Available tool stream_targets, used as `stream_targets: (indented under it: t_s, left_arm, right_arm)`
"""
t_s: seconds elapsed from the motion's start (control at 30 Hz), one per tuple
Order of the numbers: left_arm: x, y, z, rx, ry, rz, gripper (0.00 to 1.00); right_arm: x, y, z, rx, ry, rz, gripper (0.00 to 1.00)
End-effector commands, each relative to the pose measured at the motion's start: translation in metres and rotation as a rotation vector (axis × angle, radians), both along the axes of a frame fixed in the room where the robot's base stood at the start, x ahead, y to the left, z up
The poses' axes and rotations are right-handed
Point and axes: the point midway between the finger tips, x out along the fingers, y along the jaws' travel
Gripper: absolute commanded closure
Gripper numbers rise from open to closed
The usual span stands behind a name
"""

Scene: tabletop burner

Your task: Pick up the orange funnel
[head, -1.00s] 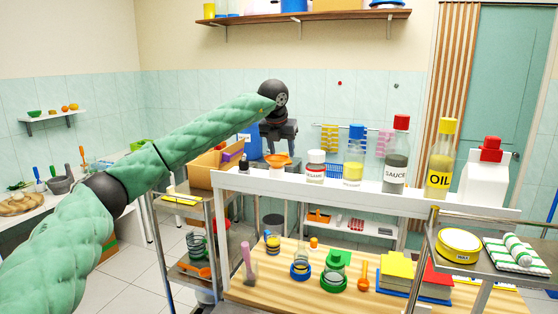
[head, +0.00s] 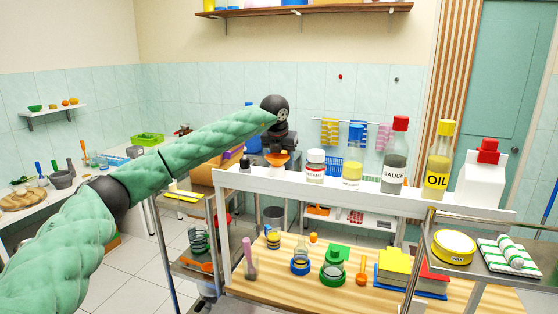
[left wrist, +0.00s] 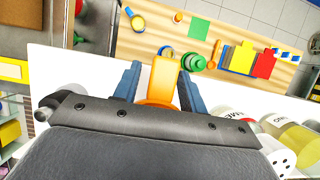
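The orange funnel (head: 277,158) stands near the left end of the white raised shelf (head: 330,191). My left gripper (head: 279,150) is right above it, pointing down, and partly hides it. In the left wrist view the orange funnel (left wrist: 163,80) lies between the two blue fingers of my left gripper (left wrist: 160,82). The fingers are apart, with a gap visible beside the funnel, so the gripper is open. Part of the funnel is hidden by the gripper body. My right gripper is in neither view.
A small dark bottle (head: 244,163) stands left of the funnel. A wooden worktop (head: 300,287) with several items lies below.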

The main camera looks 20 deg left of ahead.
Motion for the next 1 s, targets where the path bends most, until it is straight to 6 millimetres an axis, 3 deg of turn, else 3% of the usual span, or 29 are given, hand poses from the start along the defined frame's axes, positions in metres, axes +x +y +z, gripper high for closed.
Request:
stream_targets:
  t_s: [0.03,0.2,0.57,1.0]
  left_arm:
    - [0.0,0.0,0.0,0.0,0.0,0.0,0.69]
    - [0.0,0.0,0.0,0.0,0.0,0.0,0.98]
    - [0.0,0.0,0.007,0.0,0.0,0.0,0.99]
    - [0.0,0.0,0.081,0.0,-0.002,0.001,0.99]
  right_arm:
    - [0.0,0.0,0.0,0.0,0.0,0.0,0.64]
    - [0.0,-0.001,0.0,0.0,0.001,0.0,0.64]
    - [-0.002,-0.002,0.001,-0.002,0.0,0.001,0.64]
    - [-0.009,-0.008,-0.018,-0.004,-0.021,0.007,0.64]
